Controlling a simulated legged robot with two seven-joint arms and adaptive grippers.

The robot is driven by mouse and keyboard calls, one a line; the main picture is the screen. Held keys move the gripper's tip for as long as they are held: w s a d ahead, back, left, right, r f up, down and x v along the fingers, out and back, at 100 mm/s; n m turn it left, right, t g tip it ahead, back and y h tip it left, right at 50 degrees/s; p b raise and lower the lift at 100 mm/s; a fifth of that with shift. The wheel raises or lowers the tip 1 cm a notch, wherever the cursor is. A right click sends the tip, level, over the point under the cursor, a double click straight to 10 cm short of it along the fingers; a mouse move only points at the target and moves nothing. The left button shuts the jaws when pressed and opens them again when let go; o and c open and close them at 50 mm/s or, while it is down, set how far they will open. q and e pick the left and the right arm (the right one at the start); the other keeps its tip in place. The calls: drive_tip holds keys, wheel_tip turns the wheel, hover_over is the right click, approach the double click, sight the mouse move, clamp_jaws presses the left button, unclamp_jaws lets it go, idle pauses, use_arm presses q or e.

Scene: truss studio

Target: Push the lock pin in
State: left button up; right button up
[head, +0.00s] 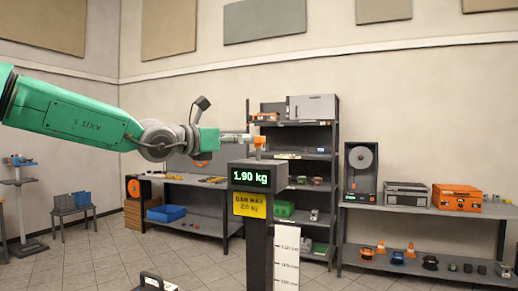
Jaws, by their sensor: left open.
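A dark grey post (258,235) stands in the middle of the head view, with a lit display (250,177) reading 1.90 kg on its head. A small orange piece (259,142) stands up on top of the post's head. It may be the lock pin, but it is too small to tell. My left gripper (246,138) is at the end of the green arm, level with the orange piece and just left of it. It is open; I cannot tell whether it touches the piece. My right gripper is not in view.
A yellow label (249,205) and a white scale strip (286,257) are on or beside the post. Behind are a dark shelf rack (336,150), a workbench (195,182) with a blue bin (166,213), and a right bench (425,208) with cases.

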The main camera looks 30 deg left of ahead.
sight(258, 138)
use_arm(q)
drive_tip(key=p+x, duration=0.4)
drive_tip(key=x, duration=0.2)
drive_tip(key=shift+w+r, duration=0.2)
drive_tip(key=shift+w, duration=0.05)
drive_tip(key=shift+w+d, duration=0.15)
drive_tip(key=shift+w, duration=0.25)
drive_tip(key=shift+f, duration=0.1)
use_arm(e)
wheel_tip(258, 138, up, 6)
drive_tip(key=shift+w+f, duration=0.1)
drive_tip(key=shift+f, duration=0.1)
